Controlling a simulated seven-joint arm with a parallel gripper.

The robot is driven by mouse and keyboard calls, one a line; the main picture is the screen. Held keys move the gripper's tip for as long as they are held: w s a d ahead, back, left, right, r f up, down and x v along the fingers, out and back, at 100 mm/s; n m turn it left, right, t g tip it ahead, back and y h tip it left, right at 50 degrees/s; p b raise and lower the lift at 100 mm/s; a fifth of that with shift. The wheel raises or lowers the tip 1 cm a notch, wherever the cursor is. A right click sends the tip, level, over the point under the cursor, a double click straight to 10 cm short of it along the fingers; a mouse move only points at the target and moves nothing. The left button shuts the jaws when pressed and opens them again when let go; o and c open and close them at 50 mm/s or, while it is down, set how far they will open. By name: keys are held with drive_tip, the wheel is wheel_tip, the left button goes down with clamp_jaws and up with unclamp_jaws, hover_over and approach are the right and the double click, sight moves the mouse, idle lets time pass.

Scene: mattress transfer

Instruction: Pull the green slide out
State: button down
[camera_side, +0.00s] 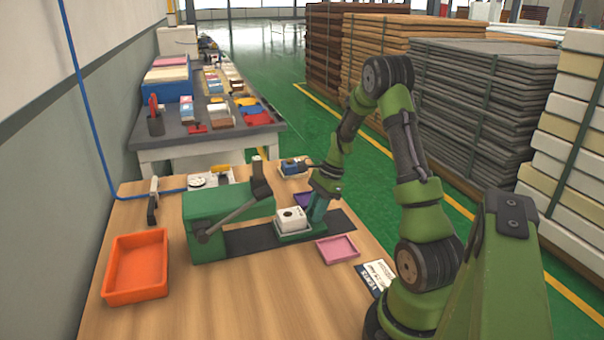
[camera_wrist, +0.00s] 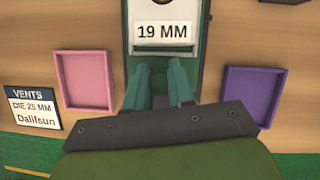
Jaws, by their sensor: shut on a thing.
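The green slide (camera_side: 298,238) lies on a dark strip in front of the green press (camera_side: 215,220), out from under the press body. A white block (camera_side: 291,222) with a dark round hole sits on the slide. In the wrist view the slide (camera_wrist: 205,62) runs away from me, with the block's "19 MM" label (camera_wrist: 163,32) facing me. My gripper (camera_side: 314,214) points down at the slide's outer end, beside the block. Its teal fingers (camera_wrist: 162,75) are shut on the slide's near end; the fingers hide the exact part held.
A pink tray (camera_side: 337,249) and a purple tray (camera_wrist: 252,95) lie on either side of the slide. A "VENTS" card (camera_wrist: 35,108) lies beside the pink tray. An orange bin (camera_side: 137,267) stands at the left. The press lever (camera_side: 232,213) slants over its side. The front tabletop is clear.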

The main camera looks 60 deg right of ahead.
drive_tip(key=s+d, duration=0.4)
drive_tip(key=shift+d, duration=0.15)
drive_tip(key=shift+s, duration=0.1)
drive_tip(key=c, duration=1)
unclamp_jaws()
drive_tip(key=v, duration=1.6)
drive_tip(key=shift+r, duration=0.5)
